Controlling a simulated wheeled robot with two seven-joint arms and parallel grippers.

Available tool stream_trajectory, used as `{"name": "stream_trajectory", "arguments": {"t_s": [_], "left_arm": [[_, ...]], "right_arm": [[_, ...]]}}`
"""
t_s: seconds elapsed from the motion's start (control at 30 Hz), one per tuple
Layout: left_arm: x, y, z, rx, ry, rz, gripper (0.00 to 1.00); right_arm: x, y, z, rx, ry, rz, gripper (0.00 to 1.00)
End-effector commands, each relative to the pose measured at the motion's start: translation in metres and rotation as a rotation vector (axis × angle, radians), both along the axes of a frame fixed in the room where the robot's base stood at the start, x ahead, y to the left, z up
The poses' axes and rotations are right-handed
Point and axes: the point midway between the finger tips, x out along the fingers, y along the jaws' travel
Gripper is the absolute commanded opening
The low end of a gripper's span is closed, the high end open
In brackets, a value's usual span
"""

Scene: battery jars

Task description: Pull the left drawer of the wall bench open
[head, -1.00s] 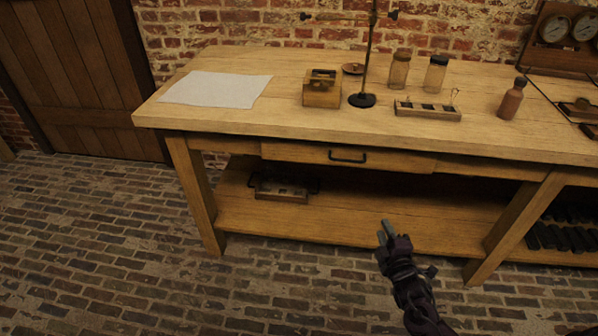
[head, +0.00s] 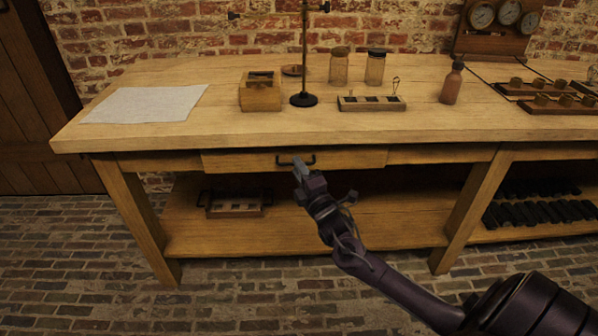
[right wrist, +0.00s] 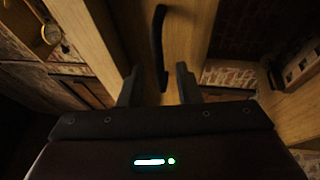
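The left drawer (head: 350,159) of the wooden wall bench (head: 420,122) is a plain front under the bench top, and it looks shut. Its dark bar handle (head: 283,162) sits at the middle of the front. My right gripper (head: 299,166) is at the handle and covers part of it in the head view. In the right wrist view the gripper's two fingers (right wrist: 158,84) are apart, with the lower end of the handle (right wrist: 158,40) between or just beyond their tips. I cannot tell whether they touch it. My left gripper is not in view.
A tray (head: 235,205) lies on the lower shelf. The brick floor in front is clear.

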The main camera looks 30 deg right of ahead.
Motion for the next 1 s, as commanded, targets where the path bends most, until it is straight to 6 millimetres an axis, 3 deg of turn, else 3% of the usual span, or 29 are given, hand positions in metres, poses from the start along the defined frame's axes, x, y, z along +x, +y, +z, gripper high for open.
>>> {"name": "stream_trajectory", "arguments": {"t_s": [0.27,0.5,1.0], "left_arm": [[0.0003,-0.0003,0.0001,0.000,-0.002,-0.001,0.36],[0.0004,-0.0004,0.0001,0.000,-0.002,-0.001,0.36],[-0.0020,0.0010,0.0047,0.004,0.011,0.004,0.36]], "right_arm": [[0.0016,-0.0003,0.0001,0.001,0.001,0.000,0.31],[0.0014,-0.0002,-0.0001,0.001,0.001,0.000,0.00],[-0.0039,0.0031,0.0004,0.002,0.004,0.001,0.00]]}}
